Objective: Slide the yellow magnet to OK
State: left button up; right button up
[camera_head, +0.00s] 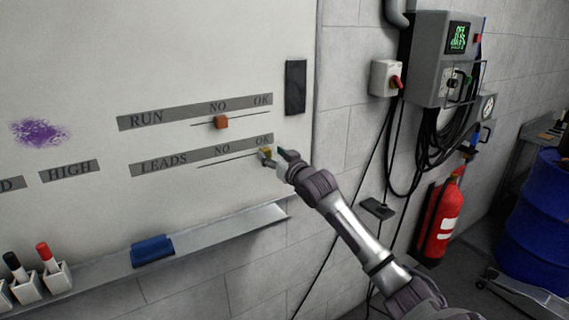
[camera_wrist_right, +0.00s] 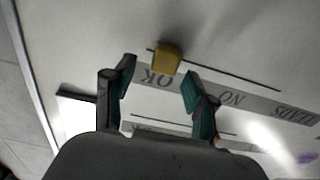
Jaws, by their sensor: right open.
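The yellow magnet (camera_head: 265,153) sits on the LEADS line of the whiteboard (camera_head: 230,60), below the OK end of the LEADS strip (camera_head: 170,165). In the right wrist view the yellow magnet (camera_wrist_right: 167,58) is on the line near its end, beside the OK lettering (camera_wrist_right: 158,79). My right gripper (camera_head: 273,156) is at the board close to the magnet. In the wrist view my right gripper (camera_wrist_right: 158,84) is open, its fingers apart, with the magnet just beyond the fingertips. I cannot tell whether a finger touches it. My left gripper is not in view.
An orange magnet (camera_head: 221,123) sits under NO on the RUN strip (camera_head: 150,117). A dark block (camera_head: 296,87) is at the board's right edge. The tray (camera_head: 225,228) below holds a blue eraser (camera_head: 152,250) and markers. A wall box (camera_head: 440,60) with hanging cables is at right.

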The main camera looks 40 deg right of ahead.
jog(key=v, duration=1)
jog(key=shift+s, duration=0.2)
jog(key=shift+d, duration=0.15)
jog(key=s+f+g+b, duration=0.1)
jog(key=s+f+g, duration=0.15)
jog(key=f, duration=1.55)
jog(key=s+f+g+b, duration=0.1)
jog(key=f+g, duration=0.3)
jog(key=f, duration=1.4)
jog(key=s+a+f+g+y, duration=0.1)
jog(key=s+a+f, duration=0.25)
jog(key=f, duration=0.35)
jog(key=s+a+f+g, duration=0.1)
jog(key=s+a+f, duration=0.1)
jog(key=s+f, duration=0.35)
jog(key=s+a+f+g+y, duration=0.1)
jog(key=s+a+f+g, duration=0.15)
jog(key=f, duration=0.65)
jog(key=s+a+f+n+g, duration=0.1)
jog(key=s+a+f, duration=0.5)
jog(key=s, duration=0.4)
jog(key=s+a+f+n+g+y+b, duration=0.1)
jog(key=s+a+f+n+g, duration=0.1)
jog(key=s+a+f, duration=0.5)
jog(key=s+a+f+n+g+y+b, duration=0.1)
jog(key=s+a+f, duration=0.5)
jog(key=s, duration=0.8)
jog(key=shift+a+f+n+g, duration=0.15)
jog(key=shift+a+n+g, duration=0.55)
jog(key=shift+a, duration=0.4)
